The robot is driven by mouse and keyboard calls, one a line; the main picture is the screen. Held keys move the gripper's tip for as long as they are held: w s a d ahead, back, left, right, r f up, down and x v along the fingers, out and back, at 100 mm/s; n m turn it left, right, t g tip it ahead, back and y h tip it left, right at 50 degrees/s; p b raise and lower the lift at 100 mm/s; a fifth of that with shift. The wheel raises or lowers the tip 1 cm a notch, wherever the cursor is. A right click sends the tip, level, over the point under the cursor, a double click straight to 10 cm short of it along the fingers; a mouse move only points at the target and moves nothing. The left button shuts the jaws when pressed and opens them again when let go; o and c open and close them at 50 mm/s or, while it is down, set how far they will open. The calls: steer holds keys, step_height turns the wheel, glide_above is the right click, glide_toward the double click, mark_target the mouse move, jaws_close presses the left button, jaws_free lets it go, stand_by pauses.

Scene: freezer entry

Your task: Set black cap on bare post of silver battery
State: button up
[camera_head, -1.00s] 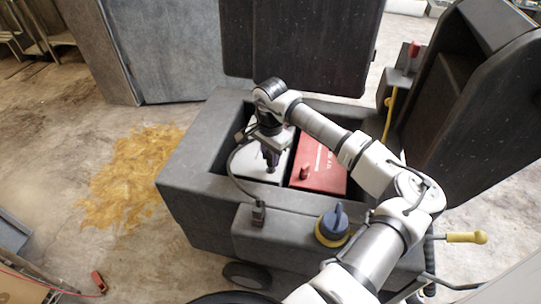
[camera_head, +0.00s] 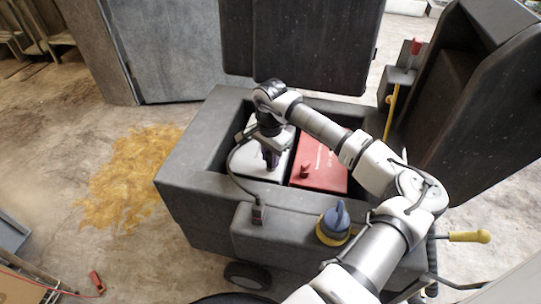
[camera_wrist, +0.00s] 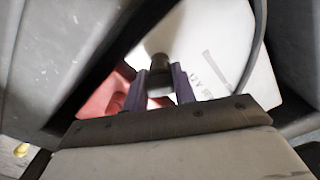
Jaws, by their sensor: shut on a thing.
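The silver battery (camera_head: 262,172) sits in the left of the open bay, its pale top partly hidden by my arm. It also shows in the wrist view (camera_wrist: 222,45), with dark print on its top. My gripper (camera_head: 270,158) points down over this battery. In the wrist view its two purple-dark fingers (camera_wrist: 163,72) are shut on a small dark cylinder, which looks like the black cap (camera_wrist: 158,62). The cap is at or just over the battery top; I cannot tell whether it touches a post. The bare post is not clearly seen.
A red battery (camera_head: 320,165) with a red cap (camera_head: 305,171) stands right beside the silver one. Dark bay walls (camera_head: 203,140) surround both. A blue knob on a yellow base (camera_head: 334,222) is on the front ledge. A cable (camera_head: 236,178) runs over the bay's front wall.

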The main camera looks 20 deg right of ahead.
steer(key=shift+f+b, duration=0.75)
steer(key=shift+f, duration=0.05)
steer(key=o, duration=1)
steer(key=shift+r, duration=0.1)
step_height(320, 180, up, 14)
steer(key=shift+f, duration=0.2)
